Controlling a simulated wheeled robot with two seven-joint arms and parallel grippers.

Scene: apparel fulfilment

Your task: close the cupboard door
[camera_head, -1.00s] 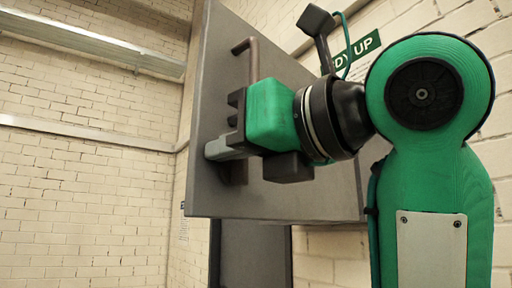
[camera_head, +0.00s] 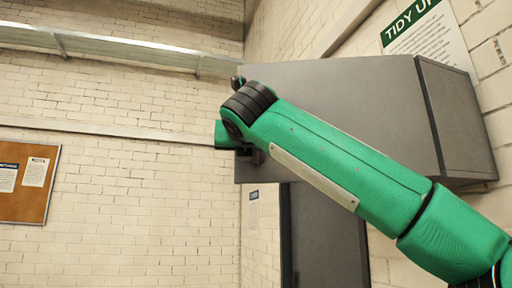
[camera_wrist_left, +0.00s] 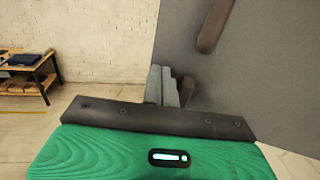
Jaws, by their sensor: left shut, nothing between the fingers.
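The grey cupboard is mounted on the right wall. Its door (camera_head: 340,85) is the broad grey face, and a darker end panel (camera_head: 455,110) meets it at the right with no gap showing there. The far left edge is partly behind my left arm, so I cannot tell if the door is fully closed. My left arm crosses the door, and the gripper's green body (camera_head: 222,135) is at its far left edge. In the left wrist view the left gripper (camera_wrist_left: 163,85) is shut and empty, beside the door's brown handle (camera_wrist_left: 215,25). Contact is unclear. The right gripper is not in view.
A tall dark grey panel (camera_head: 325,235) stands below the cupboard. A Tidy Up sign (camera_head: 425,40) is on the right wall and a corkboard (camera_head: 28,182) on the left wall. A wooden bench (camera_wrist_left: 28,80) stands well away, with open floor before it.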

